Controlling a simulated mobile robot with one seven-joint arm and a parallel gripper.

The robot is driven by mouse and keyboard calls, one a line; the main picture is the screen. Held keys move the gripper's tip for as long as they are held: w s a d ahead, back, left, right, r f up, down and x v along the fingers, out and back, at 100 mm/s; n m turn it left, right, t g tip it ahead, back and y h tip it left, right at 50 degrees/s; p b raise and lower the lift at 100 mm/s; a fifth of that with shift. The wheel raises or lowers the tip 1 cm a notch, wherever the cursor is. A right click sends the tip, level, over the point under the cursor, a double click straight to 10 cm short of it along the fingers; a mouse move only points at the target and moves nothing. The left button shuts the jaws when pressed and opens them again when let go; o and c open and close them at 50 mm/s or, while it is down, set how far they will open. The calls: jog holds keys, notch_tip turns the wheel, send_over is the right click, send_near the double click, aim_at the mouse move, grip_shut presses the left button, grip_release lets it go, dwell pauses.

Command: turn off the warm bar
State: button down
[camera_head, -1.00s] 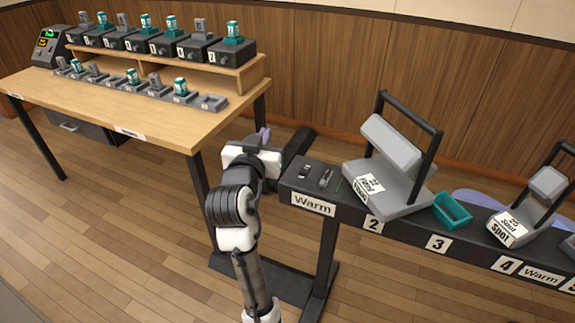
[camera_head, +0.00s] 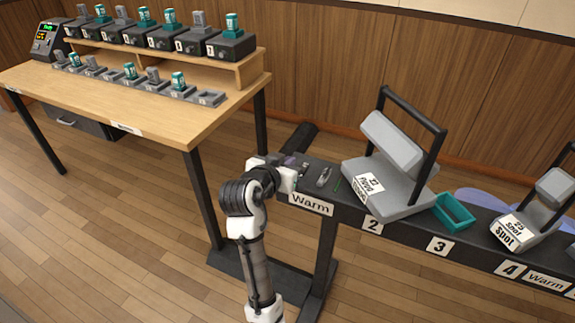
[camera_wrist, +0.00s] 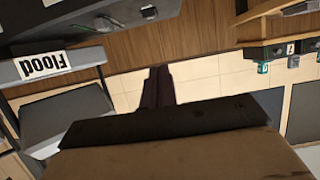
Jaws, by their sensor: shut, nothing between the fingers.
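The long dark bar (camera_head: 400,228) carries a "Warm" label (camera_head: 311,204) at its left end. Two small dark-and-silver fittings lie on top there, the nearer-to-centre one (camera_head: 324,177) in clear view. My gripper (camera_head: 292,161) is at the bar's left end, beside these fittings; its tips are partly hidden by my wrist, and I cannot tell whether they touch. In the wrist view my dark fingers (camera_wrist: 158,86) are together and empty. On the wooden desk, several dark boxes (camera_head: 230,45) with grey or teal tops stand on a shelf above a row of small grey units (camera_head: 208,98).
A grey lamp (camera_head: 388,185) in a black frame stands on the bar, right of the fittings. A teal open tray (camera_head: 454,211) and a smaller lamp (camera_head: 521,230) follow. A console with a green display (camera_head: 47,40) stands at the desk's far left. Floor between desk and bar is open.

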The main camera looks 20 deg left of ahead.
jog(key=p, duration=0.1)
send_over(303, 168)
jog(key=s, duration=0.2)
jog(key=f, duration=0.2)
jog(key=shift+s+a+f, duration=0.2)
jog(key=shift+a+f, duration=0.1)
notch_tip(303, 168, down, 3)
jog(key=shift+s+r, duration=0.15)
jog(key=shift+s+f, duration=0.1)
jog(key=shift+f, duration=0.6)
jog(key=f+b, duration=0.1)
jog(key=b, duration=0.2)
jog(key=shift+s+f+t, duration=0.1)
jog(key=shift+f+t, duration=0.25)
jog(key=shift+t, duration=0.05)
jog(key=shift+r, duration=0.5)
